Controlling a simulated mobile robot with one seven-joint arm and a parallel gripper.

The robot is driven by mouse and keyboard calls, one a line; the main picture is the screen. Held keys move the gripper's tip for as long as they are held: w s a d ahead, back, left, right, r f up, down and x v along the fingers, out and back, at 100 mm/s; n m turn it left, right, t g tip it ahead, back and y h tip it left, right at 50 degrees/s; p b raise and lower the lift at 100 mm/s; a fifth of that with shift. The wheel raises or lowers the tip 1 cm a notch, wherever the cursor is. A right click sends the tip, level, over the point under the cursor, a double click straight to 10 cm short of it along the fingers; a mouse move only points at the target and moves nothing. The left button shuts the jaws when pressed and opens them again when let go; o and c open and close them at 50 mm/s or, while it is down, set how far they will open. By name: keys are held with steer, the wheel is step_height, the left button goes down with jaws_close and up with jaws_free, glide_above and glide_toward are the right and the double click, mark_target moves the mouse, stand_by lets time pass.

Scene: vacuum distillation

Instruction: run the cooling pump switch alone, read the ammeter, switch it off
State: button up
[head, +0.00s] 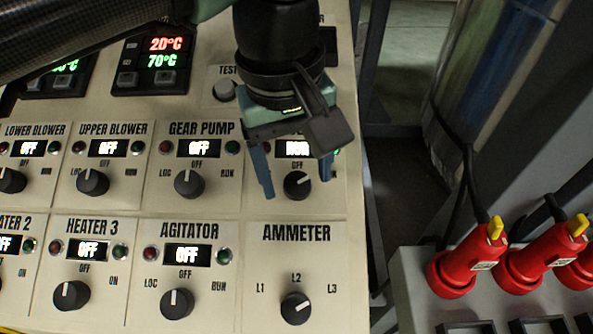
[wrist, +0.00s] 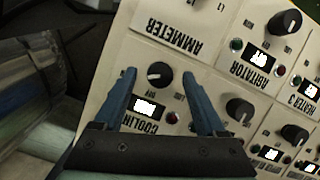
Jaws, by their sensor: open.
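The cooling pump switch, a black knob (head: 298,185), sits on the panel's right side, with its label mostly hidden by my gripper. Its white mark points toward the right, the RUN side. The display (head: 296,148) above it is partly covered and seems to read RUN; a green lamp (head: 337,150) shows beside it. My gripper (head: 297,189) is open, its blue fingers on either side of the knob, apart from it. The wrist view shows the knob (wrist: 160,75) between the fingers.
The gear pump (head: 189,184), agitator (head: 177,303), heater 3 (head: 71,295) and both blower displays read OFF. Temperature displays (head: 165,53) show 20°C and 70°C. Red plugs (head: 455,270) stand on a grey box at right, beyond a gap past the panel edge.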

steer(key=shift+f, duration=0.3)
jaws_close()
